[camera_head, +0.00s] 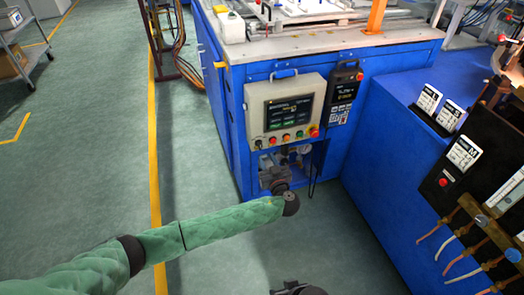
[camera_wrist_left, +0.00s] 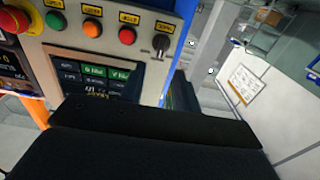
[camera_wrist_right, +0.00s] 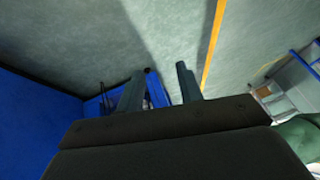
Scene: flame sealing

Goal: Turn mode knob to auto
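The control box (camera_head: 268,93) is on the front of the blue cabinet, with a screen and a row of coloured buttons. The black mode knob (camera_head: 259,143) is at the left end of that row. In the left wrist view the box appears upside down, and the knob (camera_wrist_left: 160,43) is at the right end of the row, below a yellow label. My left gripper (camera_head: 266,162) is just below the box, near the knob's end. Its fingers do not show clearly. My right gripper (camera_wrist_right: 159,88) is open and empty, with two fingers apart above the floor.
A red emergency button (camera_head: 314,131) is at the row's right end. A dark display unit (camera_head: 343,92) hangs right of the box. A blue cabinet (camera_head: 395,165) and a black gas panel (camera_head: 462,160) stand at the right. The green floor (camera_head: 105,150) is open at the left.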

